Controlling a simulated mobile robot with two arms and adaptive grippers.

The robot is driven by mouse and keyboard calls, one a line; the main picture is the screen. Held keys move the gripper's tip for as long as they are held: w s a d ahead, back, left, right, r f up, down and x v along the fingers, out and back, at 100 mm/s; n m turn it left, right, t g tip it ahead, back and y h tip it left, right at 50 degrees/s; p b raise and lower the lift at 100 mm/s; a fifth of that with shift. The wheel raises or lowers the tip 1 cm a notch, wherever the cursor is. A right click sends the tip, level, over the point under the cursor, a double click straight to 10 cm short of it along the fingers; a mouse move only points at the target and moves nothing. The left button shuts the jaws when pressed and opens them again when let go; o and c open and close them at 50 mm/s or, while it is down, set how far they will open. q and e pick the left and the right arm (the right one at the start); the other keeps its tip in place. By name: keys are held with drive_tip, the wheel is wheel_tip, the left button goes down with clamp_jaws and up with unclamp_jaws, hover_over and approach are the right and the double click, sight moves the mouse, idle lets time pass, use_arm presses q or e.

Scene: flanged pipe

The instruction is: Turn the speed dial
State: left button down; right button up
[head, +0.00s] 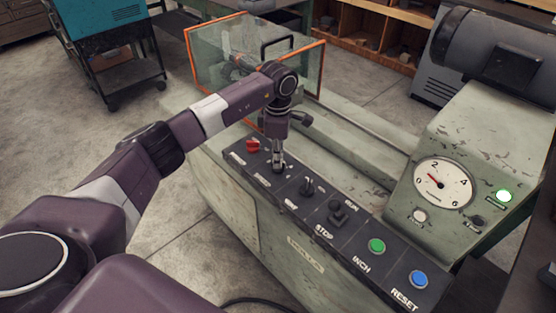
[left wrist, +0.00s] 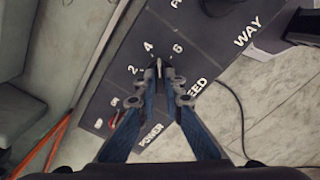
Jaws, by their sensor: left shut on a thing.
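The speed dial (left wrist: 159,63) is a small dark knob on the dark control panel (left wrist: 215,50), with the numbers 2, 4 and 6 printed around it. In the left wrist view it sits between my left fingertips, and its pointer cannot be made out. My left gripper (head: 278,165) reaches down from above onto the panel and is shut on the dial. It also shows in the left wrist view (left wrist: 159,73). In the head view my fingers mostly hide the dial. My right gripper is in neither view.
The red power switch (head: 252,145) is left of the dial. A black knob (head: 308,186), a joystick (head: 338,211), a green button (head: 376,245) and a blue button (head: 418,279) lie to the right. A gauge (head: 443,184) and an orange-framed guard (head: 215,50) stand behind.

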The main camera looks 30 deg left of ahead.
use_arm(q)
drive_tip(key=n, duration=0.3)
drive_tip(key=shift+n, duration=0.4)
drive_tip(key=n, duration=0.3)
drive_tip(key=shift+r+n+b, duration=0.1)
drive_tip(key=shift+n+b, duration=0.2)
drive_tip(key=shift+b, duration=0.05)
drive_tip(key=n, duration=0.3)
drive_tip(key=shift+w+n, duration=0.1)
drive_tip(key=shift+n, duration=0.2)
drive_tip(key=n, duration=0.3)
drive_tip(key=shift+n, duration=0.3)
drive_tip(key=n+p, duration=0.1)
drive_tip(key=n, duration=0.5)
drive_tip(key=shift+r, duration=0.1)
drive_tip(key=n+p, duration=0.1)
drive_tip(key=n, duration=0.3)
drive_tip(key=shift+n+p, duration=0.5)
drive_tip(key=shift+n, duration=1.2)
drive_tip(key=shift+w, duration=0.1)
